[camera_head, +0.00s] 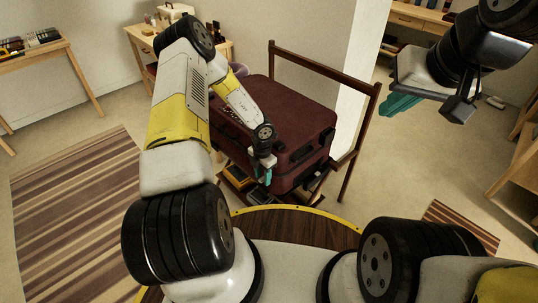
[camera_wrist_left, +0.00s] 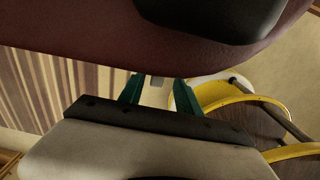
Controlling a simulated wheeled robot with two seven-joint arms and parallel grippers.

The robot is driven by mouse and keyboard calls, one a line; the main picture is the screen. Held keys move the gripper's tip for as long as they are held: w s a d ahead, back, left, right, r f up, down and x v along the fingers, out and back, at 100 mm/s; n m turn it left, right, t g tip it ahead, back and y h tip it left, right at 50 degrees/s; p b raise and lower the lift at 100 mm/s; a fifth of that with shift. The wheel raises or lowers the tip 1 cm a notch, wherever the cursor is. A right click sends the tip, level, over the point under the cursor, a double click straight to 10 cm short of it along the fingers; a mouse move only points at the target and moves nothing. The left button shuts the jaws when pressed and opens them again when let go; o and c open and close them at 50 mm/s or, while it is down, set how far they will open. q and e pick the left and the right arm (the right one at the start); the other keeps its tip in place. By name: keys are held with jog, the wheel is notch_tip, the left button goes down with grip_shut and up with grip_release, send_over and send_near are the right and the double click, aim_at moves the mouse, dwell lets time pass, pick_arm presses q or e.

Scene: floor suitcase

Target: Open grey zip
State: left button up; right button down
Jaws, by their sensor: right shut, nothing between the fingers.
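A dark red suitcase (camera_head: 285,110) lies closed on a wooden stand. Its dark red side also fills the top of the left wrist view (camera_wrist_left: 100,30). My left gripper (camera_head: 265,174) is at the suitcase's near side, with its teal fingers pointing down. In the left wrist view, the left gripper's fingers (camera_wrist_left: 160,92) are apart. A small grey tab, seemingly the grey zip (camera_wrist_left: 157,81), shows between them at the suitcase edge, with gaps on both sides. My right gripper (camera_head: 400,104) is raised at the upper right, away from the suitcase, shut and empty.
The wooden stand's frame (camera_head: 325,68) rises behind and right of the suitcase. A striped rug (camera_head: 75,215) covers the floor at left. A white pillar (camera_head: 356,85) stands behind.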

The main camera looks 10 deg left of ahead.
aim_at(263, 179)
pick_arm(q)
notch_tip(263, 179, up, 8)
jog(key=shift+f, duration=0.2)
dwell(0.5)
